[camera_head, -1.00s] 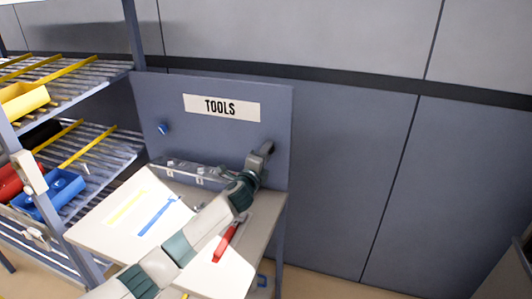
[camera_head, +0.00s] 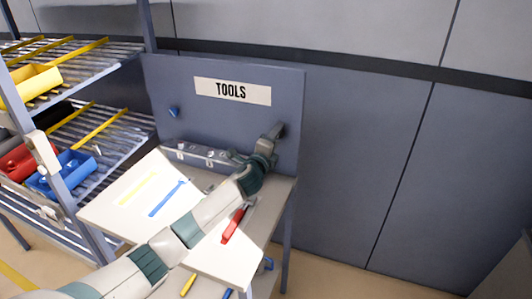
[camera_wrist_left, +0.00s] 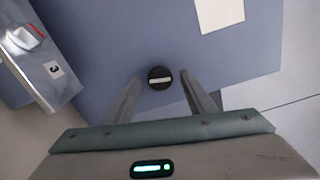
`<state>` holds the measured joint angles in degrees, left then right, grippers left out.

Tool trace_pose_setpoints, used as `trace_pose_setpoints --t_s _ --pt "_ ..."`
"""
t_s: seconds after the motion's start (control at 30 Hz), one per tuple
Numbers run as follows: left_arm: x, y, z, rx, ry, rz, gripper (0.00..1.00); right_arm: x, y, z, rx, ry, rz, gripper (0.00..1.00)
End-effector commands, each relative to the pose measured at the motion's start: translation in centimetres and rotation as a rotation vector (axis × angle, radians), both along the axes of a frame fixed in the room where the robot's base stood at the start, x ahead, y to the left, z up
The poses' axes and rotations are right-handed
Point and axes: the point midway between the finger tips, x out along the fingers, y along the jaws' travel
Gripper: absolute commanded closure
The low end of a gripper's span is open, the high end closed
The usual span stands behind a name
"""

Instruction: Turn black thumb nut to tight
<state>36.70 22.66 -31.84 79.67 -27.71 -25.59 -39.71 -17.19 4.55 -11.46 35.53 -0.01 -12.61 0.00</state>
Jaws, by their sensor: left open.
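The black thumb nut (camera_wrist_left: 160,77) is a round black knob with a light bar across it, on the blue-grey tool panel (camera_wrist_left: 110,45). In the left wrist view the bar lies nearly level. My left gripper (camera_wrist_left: 160,84) is open, with one finger on each side of the nut and visible gaps between. I cannot tell how deep the fingers reach. In the head view my left gripper (camera_head: 276,132) is at the right part of the panel (camera_head: 220,125) and hides the nut. My right gripper is not in view.
A blue knob (camera_head: 173,112) is on the panel. A red-handled tool (camera_head: 234,223) lies on the bench (camera_head: 98,212). Shelves with bins (camera_head: 62,175) stand at left.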

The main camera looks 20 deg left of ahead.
Motion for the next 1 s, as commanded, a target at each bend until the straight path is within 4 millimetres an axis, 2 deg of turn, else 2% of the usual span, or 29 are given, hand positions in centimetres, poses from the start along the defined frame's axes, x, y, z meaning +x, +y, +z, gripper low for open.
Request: trace_pose_setpoints --t_s 0.17,0.37,1.0 --pt "-1.2 0.1 -0.2 0.002 0.0 0.0 0.5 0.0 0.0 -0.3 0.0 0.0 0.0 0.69" --pt "-3.6 0.2 -0.3 0.0 0.0 -0.002 0.5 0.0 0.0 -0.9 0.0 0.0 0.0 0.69" --pt "-14.1 0.5 -0.3 0.001 0.001 -0.002 0.5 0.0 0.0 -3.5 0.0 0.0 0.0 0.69"
